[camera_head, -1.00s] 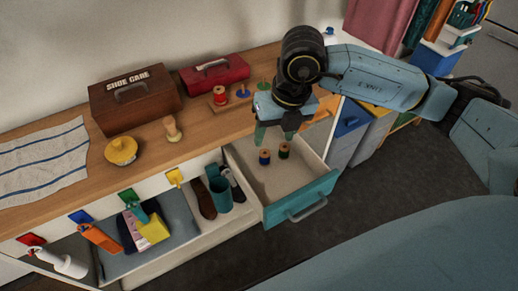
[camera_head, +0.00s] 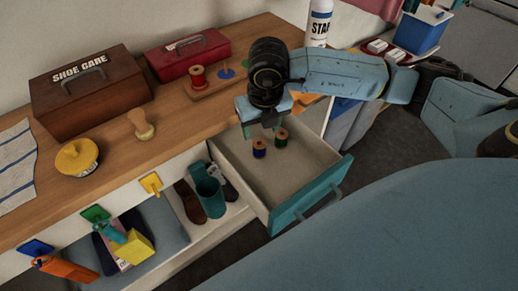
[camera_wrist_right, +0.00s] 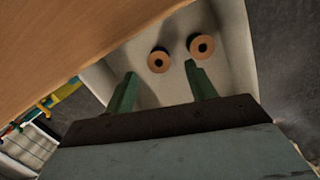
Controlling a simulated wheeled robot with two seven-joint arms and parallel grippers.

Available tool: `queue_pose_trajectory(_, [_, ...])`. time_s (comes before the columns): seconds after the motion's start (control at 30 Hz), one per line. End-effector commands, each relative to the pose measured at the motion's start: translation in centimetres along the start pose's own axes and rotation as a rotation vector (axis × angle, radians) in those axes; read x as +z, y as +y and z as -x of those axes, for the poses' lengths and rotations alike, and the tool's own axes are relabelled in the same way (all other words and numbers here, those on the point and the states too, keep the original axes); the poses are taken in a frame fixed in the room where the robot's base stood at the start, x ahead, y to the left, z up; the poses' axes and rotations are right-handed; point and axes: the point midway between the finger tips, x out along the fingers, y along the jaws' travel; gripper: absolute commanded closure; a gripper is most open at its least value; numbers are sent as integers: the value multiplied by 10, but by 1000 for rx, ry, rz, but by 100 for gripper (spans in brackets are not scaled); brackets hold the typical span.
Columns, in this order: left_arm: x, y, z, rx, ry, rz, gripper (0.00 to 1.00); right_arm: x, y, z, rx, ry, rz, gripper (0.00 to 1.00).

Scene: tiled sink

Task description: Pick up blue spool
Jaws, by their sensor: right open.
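The blue spool (camera_head: 260,149), with wooden ends, stands upright in the open drawer (camera_head: 303,205). A green spool (camera_head: 281,139) stands just right of it. My right gripper (camera_head: 262,126) is open over the drawer, close to the spools, its fingers partly overlapping them in the head view. In the right wrist view the open fingers (camera_wrist_right: 160,70) point towards two round wooden spool tops, a left one and a right one; their thread colours are too dark to tell apart. Nothing is between the fingers. My left gripper is out of view.
The wooden counter (camera_head: 190,110) borders the drawer. The drawer's front half is empty.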

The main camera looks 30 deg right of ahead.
Motion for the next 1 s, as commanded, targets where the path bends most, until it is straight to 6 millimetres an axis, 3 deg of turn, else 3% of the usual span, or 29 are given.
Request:
queue_pose_trajectory(0.27, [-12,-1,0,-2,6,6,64,-2,1,-24,1,1,1,44])
queue_pose_trajectory(0.53, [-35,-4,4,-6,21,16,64,-6,3,-62,0,2,0,44])
queue_pose_trajectory(0.83, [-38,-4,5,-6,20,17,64,-6,3,-66,2,0,1,44])
queue_pose_trajectory(1.0, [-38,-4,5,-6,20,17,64,-6,3,-66,2,0,1,65])
